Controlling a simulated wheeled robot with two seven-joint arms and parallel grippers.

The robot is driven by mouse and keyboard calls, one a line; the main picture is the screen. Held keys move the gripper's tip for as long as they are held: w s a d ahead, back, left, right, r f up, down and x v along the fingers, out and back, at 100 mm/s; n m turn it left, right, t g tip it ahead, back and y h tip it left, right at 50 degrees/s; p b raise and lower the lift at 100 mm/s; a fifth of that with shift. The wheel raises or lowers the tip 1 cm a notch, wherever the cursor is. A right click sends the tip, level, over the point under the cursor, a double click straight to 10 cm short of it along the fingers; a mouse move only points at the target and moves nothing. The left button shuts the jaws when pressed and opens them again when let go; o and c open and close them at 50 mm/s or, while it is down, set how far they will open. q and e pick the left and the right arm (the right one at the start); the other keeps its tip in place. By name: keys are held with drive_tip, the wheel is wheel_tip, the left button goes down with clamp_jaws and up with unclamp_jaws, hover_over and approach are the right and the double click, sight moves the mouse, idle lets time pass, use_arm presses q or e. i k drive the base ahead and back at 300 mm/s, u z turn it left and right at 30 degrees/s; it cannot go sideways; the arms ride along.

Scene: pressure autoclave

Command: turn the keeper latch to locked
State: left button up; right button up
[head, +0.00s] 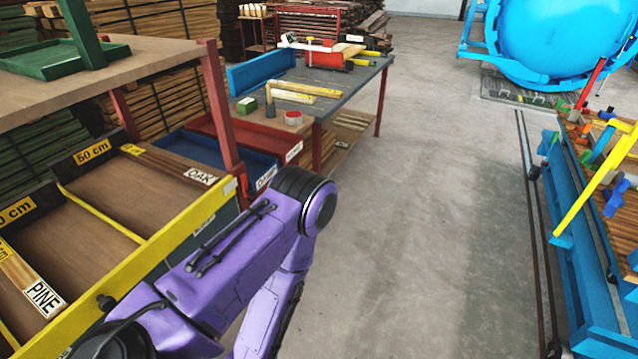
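The large light-blue rounded vessel (545,35), which looks like the autoclave, stands at the far upper right, cut off by the top edge of the head view. I cannot make out a keeper latch on it or anywhere else. My purple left arm comes in from the lower left, bends at its elbow and runs back down out of the bottom edge. My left gripper is outside the picture. My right arm and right gripper do not show. No gripper is seen near the vessel.
A blue cart (575,255) with a yellow bar (585,195) stands along the right edge. A wooden sorting rack with a yellow rail (170,248) is close at left, beside my arm. A grey-topped workbench (318,85) stands behind it. The concrete floor (430,190) between is clear.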

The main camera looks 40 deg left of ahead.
sight(253, 193)
drive_tip(key=z, duration=0.15)
drive_tip(key=i, duration=0.75)
drive_tip(key=u, duration=2.05)
